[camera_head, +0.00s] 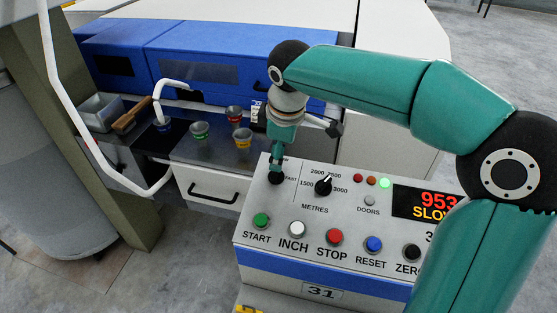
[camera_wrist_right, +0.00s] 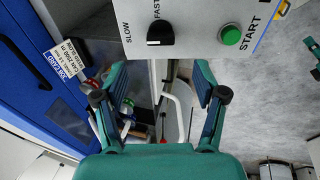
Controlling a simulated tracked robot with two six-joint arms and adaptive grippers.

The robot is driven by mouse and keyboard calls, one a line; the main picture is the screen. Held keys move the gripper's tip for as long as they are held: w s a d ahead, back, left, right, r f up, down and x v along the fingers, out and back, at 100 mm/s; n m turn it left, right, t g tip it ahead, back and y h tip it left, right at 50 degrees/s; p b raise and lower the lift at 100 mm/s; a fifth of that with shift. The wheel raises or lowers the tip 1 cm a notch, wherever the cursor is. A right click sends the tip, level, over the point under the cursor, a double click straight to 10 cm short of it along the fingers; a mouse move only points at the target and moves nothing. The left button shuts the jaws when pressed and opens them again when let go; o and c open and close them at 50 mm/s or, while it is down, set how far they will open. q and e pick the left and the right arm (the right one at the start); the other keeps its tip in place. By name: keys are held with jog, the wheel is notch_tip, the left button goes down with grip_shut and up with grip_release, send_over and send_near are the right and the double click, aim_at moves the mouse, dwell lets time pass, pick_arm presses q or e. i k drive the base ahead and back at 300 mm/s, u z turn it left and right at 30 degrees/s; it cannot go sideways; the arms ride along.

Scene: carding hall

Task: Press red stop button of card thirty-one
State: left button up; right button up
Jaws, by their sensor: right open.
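The red stop button (camera_head: 334,237) sits in the lower row of the control panel (camera_head: 250,222), between the white INCH button (camera_head: 297,228) and blue RESET button (camera_head: 374,244). A plate marked 31 (camera_head: 321,292) is below. My right gripper (camera_head: 280,152) is open and empty, over the panel's far left part by the black SLOW/FAST knob (camera_head: 276,178). It is away from the stop button, up and left in the head view. In the right wrist view its fingers (camera_wrist_right: 160,80) are spread; the knob (camera_wrist_right: 160,34) and green START button (camera_wrist_right: 231,35) lie beyond. The stop button is not visible there.
The display (camera_head: 428,203) reads 953 and SLOW; a green lamp (camera_head: 385,183) is lit. My right arm covers the panel's right end. Behind left, several small cups (camera_head: 200,130), a brush (camera_head: 133,115) and a metal bin (camera_head: 100,110) stand before the blue machine (camera_head: 200,65).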

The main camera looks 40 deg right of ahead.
aim_at(335, 236)
jog(key=k, duration=1)
